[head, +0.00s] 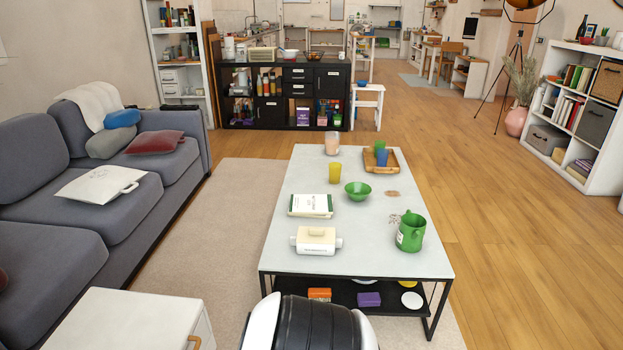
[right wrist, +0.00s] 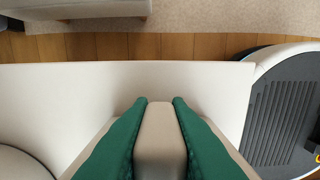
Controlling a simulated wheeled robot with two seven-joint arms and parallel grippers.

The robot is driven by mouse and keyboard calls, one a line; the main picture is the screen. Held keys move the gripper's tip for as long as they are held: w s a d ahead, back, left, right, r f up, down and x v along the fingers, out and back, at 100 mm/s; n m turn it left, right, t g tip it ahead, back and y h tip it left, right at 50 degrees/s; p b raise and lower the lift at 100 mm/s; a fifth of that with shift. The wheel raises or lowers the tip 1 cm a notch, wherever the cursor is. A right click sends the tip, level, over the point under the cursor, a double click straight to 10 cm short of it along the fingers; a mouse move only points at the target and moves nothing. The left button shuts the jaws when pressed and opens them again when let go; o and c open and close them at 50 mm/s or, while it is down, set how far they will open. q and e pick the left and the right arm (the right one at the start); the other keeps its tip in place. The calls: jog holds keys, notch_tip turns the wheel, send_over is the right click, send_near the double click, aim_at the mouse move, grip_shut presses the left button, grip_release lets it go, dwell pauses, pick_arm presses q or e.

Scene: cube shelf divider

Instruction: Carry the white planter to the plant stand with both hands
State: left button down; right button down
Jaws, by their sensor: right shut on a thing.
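In the right wrist view, my right gripper (right wrist: 160,102) has its two green fingers on either side of a pale, off-white piece. This piece looks like part of the white planter (right wrist: 160,135); the rest of it is out of view or cannot be told apart. A broad white flat surface (right wrist: 60,100) lies under the fingers, with a pale rounded shape (right wrist: 20,165) at its lower left corner. Neither gripper shows in the head view. I cannot make out the planter or the plant stand there.
A low table (head: 345,245) with a green pitcher (head: 411,232), a green bowl (head: 357,191) and other items stands ahead. A grey sofa (head: 110,205) is on the left, a white cabinet (head: 125,320) at lower left. Wooden floor (head: 500,235) is open on the right.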

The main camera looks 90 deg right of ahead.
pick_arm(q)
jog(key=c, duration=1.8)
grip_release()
pick_arm(e)
jog(key=c, duration=1.8)
grip_release()
jog(key=shift+f, duration=0.1)
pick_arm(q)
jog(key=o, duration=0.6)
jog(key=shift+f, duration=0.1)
pick_arm(e)
jog(key=shift+o, duration=0.2)
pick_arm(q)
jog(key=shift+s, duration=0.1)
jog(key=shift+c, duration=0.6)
pick_arm(e)
jog(key=shift+f, duration=0.1)
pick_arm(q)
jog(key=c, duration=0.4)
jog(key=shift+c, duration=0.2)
pick_arm(e)
jog(key=o, duration=0.6)
jog(key=shift+c, duration=0.2)
jog(key=c, duration=0.6)
jog(key=shift+o, duration=0.2)
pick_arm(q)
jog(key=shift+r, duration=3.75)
